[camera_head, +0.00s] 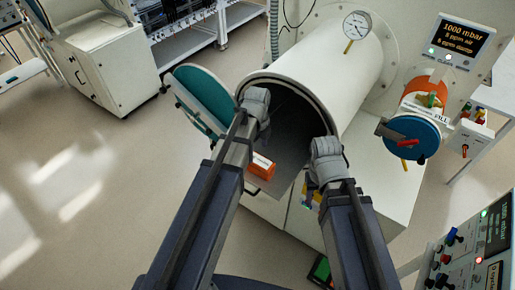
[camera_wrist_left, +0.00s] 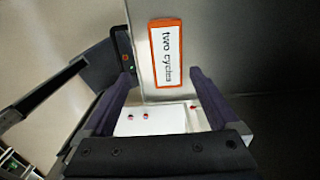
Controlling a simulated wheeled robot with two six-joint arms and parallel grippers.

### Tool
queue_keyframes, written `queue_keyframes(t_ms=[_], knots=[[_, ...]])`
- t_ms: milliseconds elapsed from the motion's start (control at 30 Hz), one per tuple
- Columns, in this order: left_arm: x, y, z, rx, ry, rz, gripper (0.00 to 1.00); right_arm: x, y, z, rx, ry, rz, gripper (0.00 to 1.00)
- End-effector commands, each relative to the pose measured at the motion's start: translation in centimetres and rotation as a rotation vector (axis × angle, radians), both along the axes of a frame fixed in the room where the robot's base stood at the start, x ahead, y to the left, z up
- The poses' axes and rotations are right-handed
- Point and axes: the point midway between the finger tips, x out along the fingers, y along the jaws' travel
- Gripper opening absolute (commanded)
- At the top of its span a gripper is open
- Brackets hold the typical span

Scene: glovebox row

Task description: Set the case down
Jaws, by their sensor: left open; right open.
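An orange block with a white label (camera_head: 262,165) lies on the grey tray (camera_head: 290,160) at the mouth of the round chamber. In the left wrist view the label (camera_wrist_left: 166,52) reads "two cycles", on the grey tray surface (camera_wrist_left: 205,35).
The teal round door (camera_head: 200,92) stands open left of the white chamber (camera_head: 325,65). A blue-capped small port (camera_head: 410,138) is to the right. A control panel (camera_head: 480,245) fills the lower right corner. The floor at left is clear.

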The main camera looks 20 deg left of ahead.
Motion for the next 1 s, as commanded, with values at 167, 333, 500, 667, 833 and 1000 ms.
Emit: queue_keyframes(t_ms=[167,333,500,667,833,1000], knots=[[0.0,0.0,1.0,0.0,0.0,0.0,0.94,0.0,0.0,1.0,0.0,0.001,0.001,0.5],[-0.6,-0.5,0.9,0.003,0.002,0.045,0.94,0.0,0.0,0.9,0.0,0.001,0.001,0.5],[-3.4,-3.2,0.9,0.022,0.007,0.324,0.94,0.0,0.0,0.9,0.0,0.001,0.001,0.5],[-7.0,-6.0,0.9,0.051,0.004,0.709,0.94,0.0,0.0,0.9,0.0,0.0,0.001,0.5],[-10.5,-8.4,0.9,0.08,-0.017,1.102,0.94,0.0,0.0,0.9,0.0,0.0,0.001,0.5],[-13.1,-9.8,1.0,0.097,-0.043,1.4,0.94,0.0,0.0,0.9,0.0,0.0,0.001,0.5]])
